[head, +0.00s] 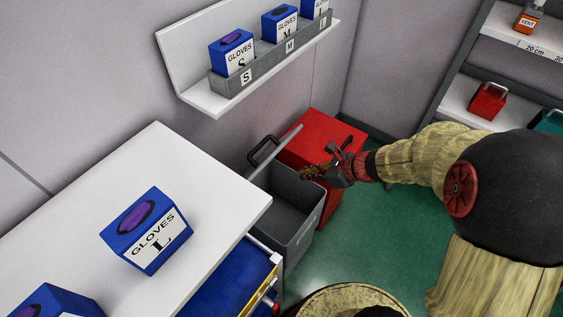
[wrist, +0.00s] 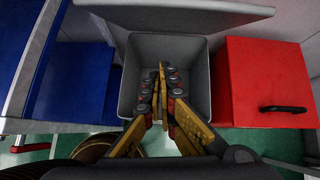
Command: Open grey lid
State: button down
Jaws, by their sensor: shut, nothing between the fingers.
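The grey bin (head: 300,222) stands on the floor between the white-topped cabinet and a red bin. Its grey lid (head: 277,152) is raised, standing up at the bin's far-left side, with a black handle (head: 262,150) on it. In the wrist view the bin's inside (wrist: 150,58) is open to sight and looks empty, and the raised lid (wrist: 180,13) shows as a grey slab along the top. My gripper (head: 308,172) is over the bin's opening, apart from the lid in the head view. Its fingers (wrist: 162,68) are closed together and hold nothing.
The red bin (wrist: 262,75) is close on the right, its lid down with a black handle. A white-topped cabinet (head: 165,160) with an open blue drawer (head: 235,285) is on the left. A wall shelf (head: 205,97) with glove boxes hangs above. Green floor (head: 365,235) is clear.

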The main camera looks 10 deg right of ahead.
jog(key=w+a+f+m+b, duration=0.1)
jog(key=w+a+f+b, duration=0.3)
jog(key=w+a, duration=0.3)
jog(key=shift+w+a+f+t+b, duration=0.3)
jog(key=shift+w+t+b, duration=0.1)
jog(key=shift+w, duration=0.35)
